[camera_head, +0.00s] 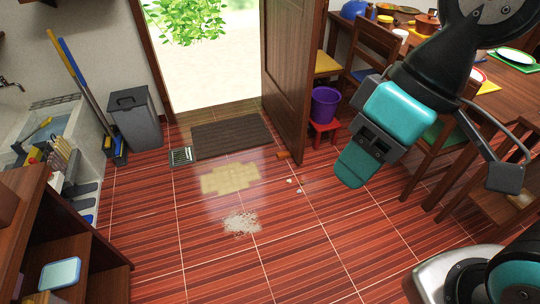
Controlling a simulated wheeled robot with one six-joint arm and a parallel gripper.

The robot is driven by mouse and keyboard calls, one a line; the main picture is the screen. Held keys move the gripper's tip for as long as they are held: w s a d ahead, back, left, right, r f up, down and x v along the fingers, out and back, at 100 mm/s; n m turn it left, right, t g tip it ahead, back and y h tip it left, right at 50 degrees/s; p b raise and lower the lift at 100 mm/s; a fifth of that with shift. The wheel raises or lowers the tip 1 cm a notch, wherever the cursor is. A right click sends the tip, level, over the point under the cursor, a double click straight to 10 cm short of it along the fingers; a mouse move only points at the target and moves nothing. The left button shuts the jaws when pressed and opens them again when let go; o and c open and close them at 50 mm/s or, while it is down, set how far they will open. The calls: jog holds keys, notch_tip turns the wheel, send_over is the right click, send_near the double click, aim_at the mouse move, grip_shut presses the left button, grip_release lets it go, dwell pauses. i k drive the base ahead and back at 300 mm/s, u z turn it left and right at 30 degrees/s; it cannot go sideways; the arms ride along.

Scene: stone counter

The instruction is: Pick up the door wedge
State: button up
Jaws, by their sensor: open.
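A small orange-brown piece that looks like the door wedge (283,155) lies on the red tiled floor, at the foot of the open wooden door (287,75). It is small in the picture, so its exact shape is hard to tell. My gripper (362,160) hangs from the upper right, with teal and black parts, above the floor. It is open, and nothing shows between its jaws. In the picture it is right of the wedge and apart from it.
A purple bucket (324,104) stands on a red stool (323,130) behind the door's edge. Chairs and a laid table (510,62) fill the right. A doormat (232,136), yellow patch (230,178), white spill (241,223) and white bits lie on the floor. The centre foreground is clear.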

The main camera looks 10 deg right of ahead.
aim_at(281, 154)
jog(key=u, duration=0.8)
jog(key=i, duration=2.5)
jog(key=z, duration=1.2)
jog(key=i, duration=0.95)
jog(key=z, duration=0.75)
